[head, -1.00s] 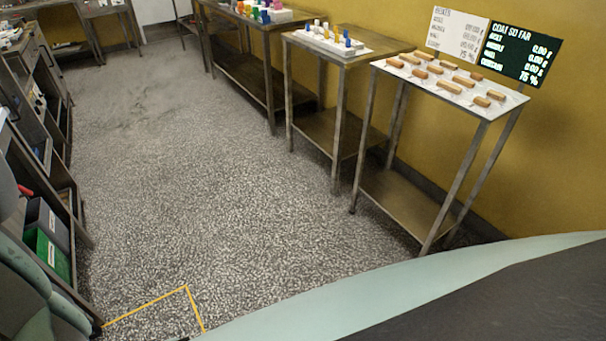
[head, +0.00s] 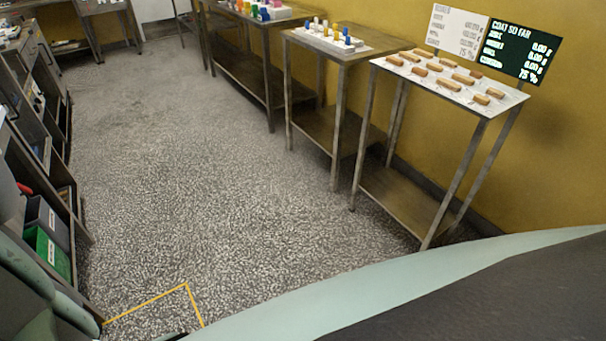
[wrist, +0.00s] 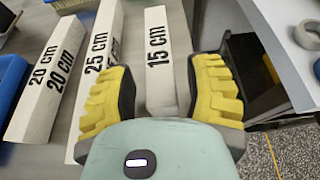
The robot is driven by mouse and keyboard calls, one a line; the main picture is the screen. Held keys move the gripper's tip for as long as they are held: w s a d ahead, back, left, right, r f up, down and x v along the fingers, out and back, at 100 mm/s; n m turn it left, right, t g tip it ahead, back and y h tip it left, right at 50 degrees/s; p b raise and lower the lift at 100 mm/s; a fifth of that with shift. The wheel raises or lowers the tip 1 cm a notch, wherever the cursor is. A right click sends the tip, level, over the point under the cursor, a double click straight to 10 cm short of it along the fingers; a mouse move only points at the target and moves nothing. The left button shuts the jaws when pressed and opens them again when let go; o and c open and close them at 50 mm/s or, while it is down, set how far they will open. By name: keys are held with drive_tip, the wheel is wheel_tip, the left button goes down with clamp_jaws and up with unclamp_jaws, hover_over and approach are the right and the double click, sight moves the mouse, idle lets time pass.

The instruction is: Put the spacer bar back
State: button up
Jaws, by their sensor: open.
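White spacer bars lie side by side in the wrist view: one marked 20 cm (wrist: 47,80), one marked 25 cm (wrist: 97,62) and one marked 15 cm (wrist: 160,55). My gripper (wrist: 162,68), with yellow ribbed pads, is open and empty. The 15 cm bar shows between its fingers, and the left finger overlaps the 25 cm bar. I cannot tell the height of the fingers above the bars. The head view does not show the bars clearly.
A blue object (wrist: 10,85) is left of the bars; a dark open box (wrist: 255,75) is at right. In the head view, a table with brown bars (head: 510,98) and a table with coloured pegs (head: 375,42) stand along the yellow wall. The floor (head: 210,180) between is clear.

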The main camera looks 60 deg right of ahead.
drive_tip(key=b+v, duration=0.1)
drive_tip(key=v, duration=0.8)
drive_tip(key=shift+d+r, duration=0.15)
drive_tip(key=shift+d, duration=0.25)
